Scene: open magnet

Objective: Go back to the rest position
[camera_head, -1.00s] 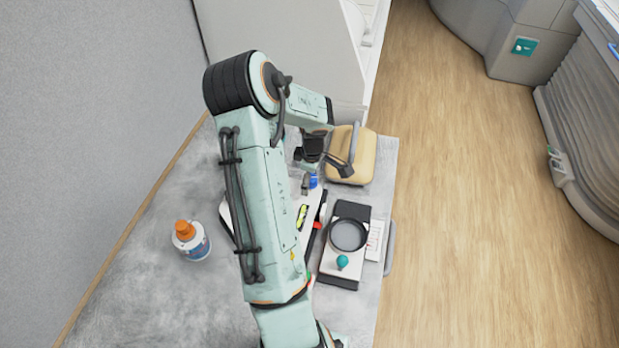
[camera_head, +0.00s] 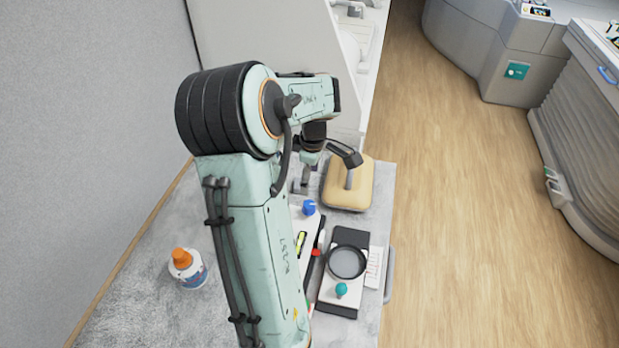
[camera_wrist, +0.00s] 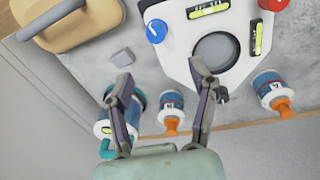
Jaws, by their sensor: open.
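My gripper (camera_head: 328,172) is open and empty, held above the back of the grey table (camera_head: 150,305). It hangs close to the tan case with a grey handle (camera_head: 347,194) in the head view. The wrist view shows my gripper (camera_wrist: 160,72) with fingers spread and nothing between them. Below it lie a small grey block (camera_wrist: 123,57) and a white plate with a round recess (camera_wrist: 236,22). The plate carries a blue knob (camera_wrist: 157,31), a red knob and green levels. My arm hides much of the plate in the head view.
A white bottle with orange cap (camera_head: 188,268) stands at left. A black-and-white board with a round dark ring (camera_head: 346,262) and teal knob is at right. The wrist view shows orange-tipped bottles (camera_wrist: 272,92) and a teal-handled container (camera_wrist: 104,126). A wall borders the left.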

